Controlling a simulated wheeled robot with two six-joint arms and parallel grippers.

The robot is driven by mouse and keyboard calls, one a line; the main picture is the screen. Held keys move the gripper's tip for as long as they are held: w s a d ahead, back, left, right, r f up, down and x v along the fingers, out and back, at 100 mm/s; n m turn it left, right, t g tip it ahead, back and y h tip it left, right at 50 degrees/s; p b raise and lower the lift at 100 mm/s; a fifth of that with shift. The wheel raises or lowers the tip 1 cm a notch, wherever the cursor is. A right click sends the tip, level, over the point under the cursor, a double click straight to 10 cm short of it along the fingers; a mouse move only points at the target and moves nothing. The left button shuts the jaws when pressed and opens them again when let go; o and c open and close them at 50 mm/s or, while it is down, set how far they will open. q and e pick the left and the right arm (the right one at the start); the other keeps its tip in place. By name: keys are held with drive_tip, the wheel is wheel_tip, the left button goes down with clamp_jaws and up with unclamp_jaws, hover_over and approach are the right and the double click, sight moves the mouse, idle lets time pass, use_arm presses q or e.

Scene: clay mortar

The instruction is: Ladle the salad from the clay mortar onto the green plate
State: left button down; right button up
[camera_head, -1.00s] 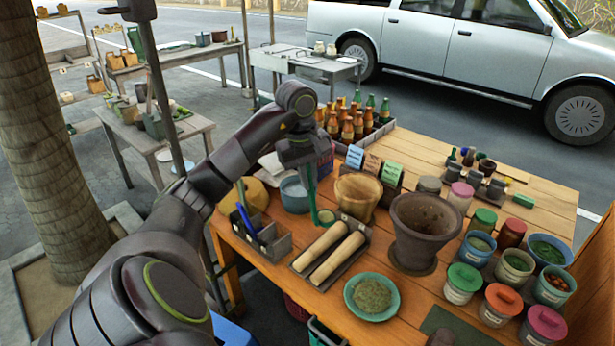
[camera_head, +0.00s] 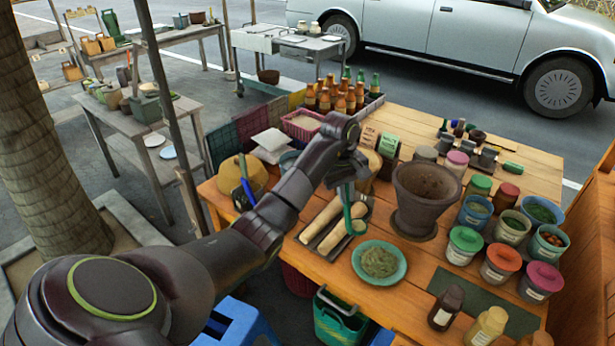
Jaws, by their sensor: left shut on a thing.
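My left gripper (camera_head: 348,172) is shut on the green ladle (camera_head: 348,208), whose handle hangs down from the jaws. The ladle's lower end is over the right part of the pestle tray, left of the clay mortar and just behind the green plate. I cannot tell clearly what is in its bowl. The clay mortar (camera_head: 424,202) is a wide brown pot standing upright; its visible inside looks dark, and its bottom is hard to make out. The green plate (camera_head: 401,273) lies flat on the wooden table with a mound of shredded green salad (camera_head: 379,262). My right gripper is out of view.
Two wooden pestles (camera_head: 322,219) lie in a dark tray beneath the ladle. A basket stands behind the forearm. Several lidded tubs (camera_head: 464,244) crowd the right. Bottles (camera_head: 446,308) stand at the front edge by a dark green mat (camera_head: 487,296).

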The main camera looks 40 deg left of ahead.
use_arm(q)
drive_tip(key=w+d+m, duration=0.1)
drive_tip(key=w+d, duration=0.1)
drive_tip(key=d, duration=0.5)
drive_tip(key=s+a+f+t+h+b, duration=0.3)
drive_tip(key=f+b, duration=0.4)
drive_tip(key=b, duration=0.3)
drive_tip(key=s+a+f+t+h+b, duration=0.3)
drive_tip(key=s+f+t+h+b, duration=0.2)
drive_tip(key=b, duration=0.5)
wheel_tip(320, 180, down, 4)
drive_tip(key=shift+s+a+r+m+t+h, duration=0.2)
drive_tip(key=shift+s+m+t+h, duration=0.15)
drive_tip(key=shift+t, duration=0.85)
